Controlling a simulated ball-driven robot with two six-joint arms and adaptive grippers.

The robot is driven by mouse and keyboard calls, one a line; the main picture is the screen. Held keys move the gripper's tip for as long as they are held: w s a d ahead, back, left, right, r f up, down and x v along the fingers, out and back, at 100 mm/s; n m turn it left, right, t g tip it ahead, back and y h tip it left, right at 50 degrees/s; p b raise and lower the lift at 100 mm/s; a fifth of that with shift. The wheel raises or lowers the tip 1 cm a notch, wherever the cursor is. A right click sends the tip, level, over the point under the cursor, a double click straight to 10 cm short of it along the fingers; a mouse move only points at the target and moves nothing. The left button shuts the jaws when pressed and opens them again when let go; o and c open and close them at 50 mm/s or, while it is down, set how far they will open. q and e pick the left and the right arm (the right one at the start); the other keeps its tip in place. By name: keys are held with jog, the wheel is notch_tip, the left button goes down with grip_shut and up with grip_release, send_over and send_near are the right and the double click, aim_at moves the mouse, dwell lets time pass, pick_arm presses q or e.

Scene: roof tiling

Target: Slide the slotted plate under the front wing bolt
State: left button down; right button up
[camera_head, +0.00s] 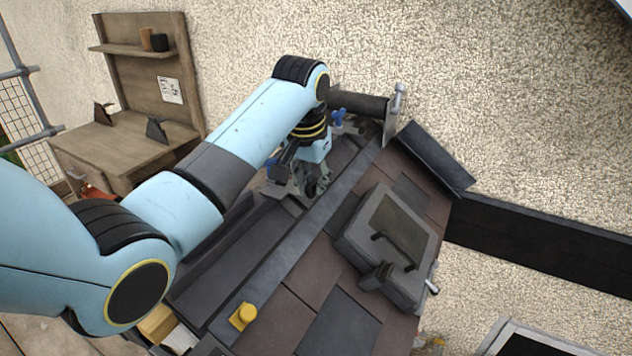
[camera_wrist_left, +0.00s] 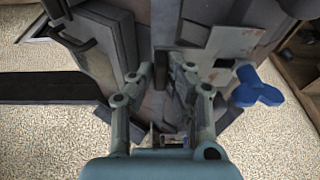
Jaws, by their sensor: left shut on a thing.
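My left gripper (camera_head: 314,186) is low over the dark ridge of the roof model, behind the tiled slope. In the left wrist view its two fingers (camera_wrist_left: 167,72) are close together on a thin dark piece, which I take to be the slotted plate; it is mostly hidden, and its slot does not show. One blue wing bolt (camera_head: 272,170) is just left of the gripper, and another (camera_head: 338,118) is farther back. A blue wing bolt (camera_wrist_left: 257,88) stands right of the fingers in the left wrist view. Whether plate and bolt touch cannot be told. My right gripper is out of view.
A grey hatch with a handle (camera_head: 359,244) sits on the tiled slope (camera_head: 308,274). A hammer (camera_head: 396,100) stands at the far end. A wooden bench (camera_head: 110,152) is at the left.

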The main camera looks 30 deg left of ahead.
pick_arm(q)
jog(key=shift+a, duration=0.25)
dwell(0.3)
jog(key=shift+a+f, duration=0.1)
jog(key=shift+a, duration=0.25)
jog(key=shift+a, duration=0.2)
dwell(0.3)
jog(key=shift+a+f, duration=0.15)
jog(key=shift+a, duration=0.05)
jog(key=shift+a, duration=0.1)
dwell(0.8)
jog(key=c, duration=1.2)
grip_release()
jog(key=shift+s, duration=0.1)
jog(key=shift+r, duration=3)
